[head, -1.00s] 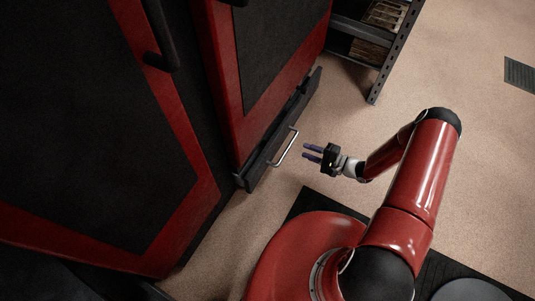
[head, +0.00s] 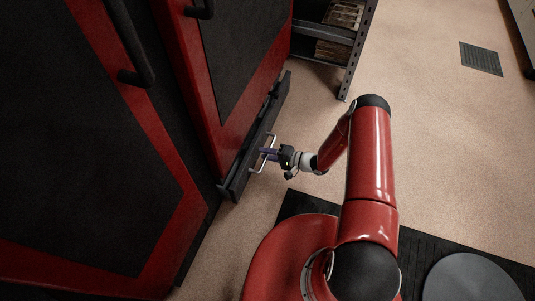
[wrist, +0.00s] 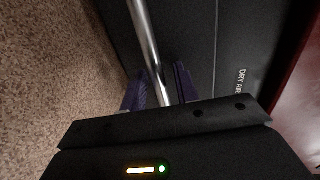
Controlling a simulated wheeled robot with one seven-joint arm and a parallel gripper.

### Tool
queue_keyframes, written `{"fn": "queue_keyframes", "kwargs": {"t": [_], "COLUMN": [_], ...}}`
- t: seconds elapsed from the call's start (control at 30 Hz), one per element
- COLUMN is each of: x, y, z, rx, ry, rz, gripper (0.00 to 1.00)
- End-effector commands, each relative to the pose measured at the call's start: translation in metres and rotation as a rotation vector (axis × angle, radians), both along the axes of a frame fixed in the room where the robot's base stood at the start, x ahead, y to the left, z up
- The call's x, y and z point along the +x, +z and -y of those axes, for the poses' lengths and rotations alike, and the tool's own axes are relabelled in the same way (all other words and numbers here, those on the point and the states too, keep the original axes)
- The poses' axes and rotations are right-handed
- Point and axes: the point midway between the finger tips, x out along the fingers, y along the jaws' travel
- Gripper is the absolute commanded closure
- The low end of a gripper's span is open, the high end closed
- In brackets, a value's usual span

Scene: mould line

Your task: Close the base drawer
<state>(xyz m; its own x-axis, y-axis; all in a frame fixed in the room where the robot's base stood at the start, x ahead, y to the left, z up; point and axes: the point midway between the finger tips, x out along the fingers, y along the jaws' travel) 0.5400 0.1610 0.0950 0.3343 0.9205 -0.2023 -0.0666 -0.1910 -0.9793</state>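The base drawer (head: 240,167) is a dark, low front at the foot of the red and black cabinet, and it stands out a little from the cabinet. Its silver bar handle (head: 256,168) faces my arm. My gripper (head: 268,154) is at the handle in the head view. In the wrist view the handle (wrist: 148,45) runs between the two purple fingers of my gripper (wrist: 160,88). A gap shows beside the bar, so the fingers look open around it. Part of the handle is hidden behind my gripper.
The red and black cabinet (head: 216,132) rises above the drawer, with a second large door (head: 130,180) at left. A metal shelf rack (head: 356,55) stands beyond the drawer. The floor (head: 430,120) to the right is clear apart from a grate (head: 481,58).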

Motion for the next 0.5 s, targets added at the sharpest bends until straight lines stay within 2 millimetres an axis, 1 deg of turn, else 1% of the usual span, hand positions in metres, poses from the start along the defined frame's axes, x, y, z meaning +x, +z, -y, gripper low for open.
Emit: {"fn": "queue_keyframes", "kwargs": {"t": [0.17,0.4,0.5], "x": [-0.0001,-0.0003,-0.0003], "y": [0.0,0.0,0.0], "z": [0.0,0.0001,0.0001], "rx": [0.0,0.0,0.0], "ry": [0.0,0.0,0.001], "rz": [-0.001,-0.001,-0.001], "gripper": [0.7,1.0,1.0]}}
